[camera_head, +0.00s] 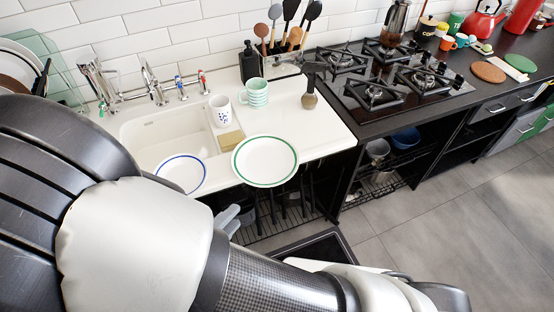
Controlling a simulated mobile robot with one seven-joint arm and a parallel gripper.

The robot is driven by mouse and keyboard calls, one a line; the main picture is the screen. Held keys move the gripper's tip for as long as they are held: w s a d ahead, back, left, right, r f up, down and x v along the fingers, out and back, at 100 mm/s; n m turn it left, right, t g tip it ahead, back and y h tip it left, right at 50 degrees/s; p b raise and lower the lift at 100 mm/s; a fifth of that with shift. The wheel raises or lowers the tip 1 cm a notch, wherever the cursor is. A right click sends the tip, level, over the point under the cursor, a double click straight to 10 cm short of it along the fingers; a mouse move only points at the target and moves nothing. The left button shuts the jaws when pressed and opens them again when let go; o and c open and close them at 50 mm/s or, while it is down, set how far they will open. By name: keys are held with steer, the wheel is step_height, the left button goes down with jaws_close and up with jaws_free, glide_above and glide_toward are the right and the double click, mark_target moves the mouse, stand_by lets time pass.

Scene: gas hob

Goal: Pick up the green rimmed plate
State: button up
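The green rimmed plate (265,160) is white with a thin green rim. It lies face up and empty on the white sink counter, right of the basin, and its near rim reaches the counter's front edge. My arm crosses the lower left and bottom of the view, below the plate and apart from it. A pale grey piece (228,218) shows just above my arm, below and left of the plate. It may be part of my gripper, but its fingers are not clear. Nothing is seen touching the plate.
A blue rimmed plate (182,172) lies close to the left. The gas hob (385,75) is at the right. Counter right of the plate is clear.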

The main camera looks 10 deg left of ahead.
steer(key=x, duration=1.6)
steer(key=shift+w+n, duration=0.4)
steer(key=shift+a+f, duration=0.1)
jaws_close()
stand_by(0.7)
